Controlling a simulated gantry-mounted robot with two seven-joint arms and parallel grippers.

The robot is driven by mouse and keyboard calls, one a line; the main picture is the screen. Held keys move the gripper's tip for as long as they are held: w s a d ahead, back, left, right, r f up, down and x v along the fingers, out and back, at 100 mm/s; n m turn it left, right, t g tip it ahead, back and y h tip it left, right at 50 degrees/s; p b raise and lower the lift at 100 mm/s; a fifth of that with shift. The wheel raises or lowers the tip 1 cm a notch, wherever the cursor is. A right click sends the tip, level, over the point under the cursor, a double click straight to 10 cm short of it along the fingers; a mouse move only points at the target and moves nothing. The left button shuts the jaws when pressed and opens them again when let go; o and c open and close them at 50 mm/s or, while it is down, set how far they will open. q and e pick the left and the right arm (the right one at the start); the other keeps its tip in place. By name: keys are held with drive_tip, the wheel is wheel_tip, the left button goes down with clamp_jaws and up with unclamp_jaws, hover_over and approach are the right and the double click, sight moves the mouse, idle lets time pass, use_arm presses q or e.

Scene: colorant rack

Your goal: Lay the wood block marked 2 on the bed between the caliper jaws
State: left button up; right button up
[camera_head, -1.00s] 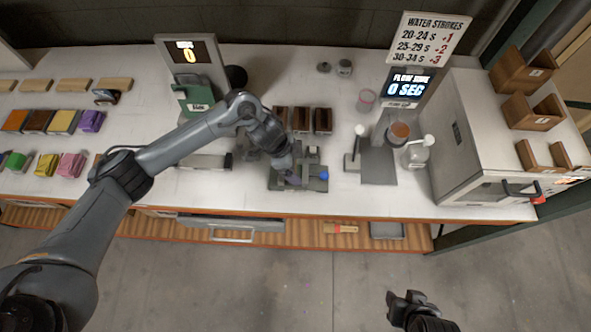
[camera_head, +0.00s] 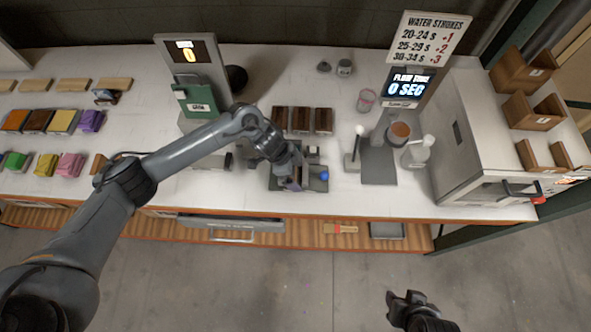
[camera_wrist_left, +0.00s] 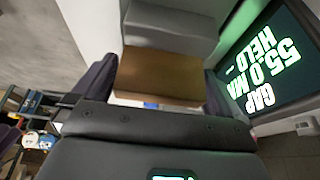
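The caliper (camera_head: 315,186) is a grey device with a blue knob at the front middle of the counter. My left gripper (camera_head: 291,182) is over its bed. In the left wrist view a plain brown wood block (camera_wrist_left: 160,75) fills the space between the two dark fingers of my left gripper (camera_wrist_left: 158,88), which look shut on it. The block is close to a grey caliper jaw (camera_wrist_left: 170,25). No number shows on its visible face, and I cannot tell whether it touches the bed. My right gripper (camera_head: 405,300) is at the bottom, away from the counter; its finger opening is unclear.
Dark brown blocks (camera_head: 301,120) stand behind the caliper. A dispenser stand (camera_head: 378,165) is to its right, a green device (camera_head: 200,98) to its left. Coloured blocks (camera_head: 63,122) lie at far left. The caliper display (camera_wrist_left: 270,60) reads a 55.0 mm gap.

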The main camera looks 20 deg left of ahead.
use_arm(q)
drive_tip(key=shift+a+r, duration=0.1)
drive_tip(key=shift+r, duration=0.35)
drive_tip(key=v, duration=1.1)
drive_tip(key=s+d+n+t+h, duration=0.1)
drive_tip(key=s+d+t, duration=0.15)
drive_tip(key=d, duration=0.45)
drive_tip(key=s+d+n+t+h, duration=0.1)
drive_tip(key=s+d+t, duration=0.15)
drive_tip(key=d, duration=0.45)
drive_tip(key=s+a+f+n+g+y, duration=0.3)
drive_tip(key=s+a+n+y, duration=0.3)
drive_tip(key=s+a+n, duration=0.4)
drive_tip(key=s+a, duration=0.6)
drive_tip(key=s, duration=0.2)
drive_tip(key=shift+a+f+p, duration=0.25)
drive_tip(key=shift+f+p, duration=0.15)
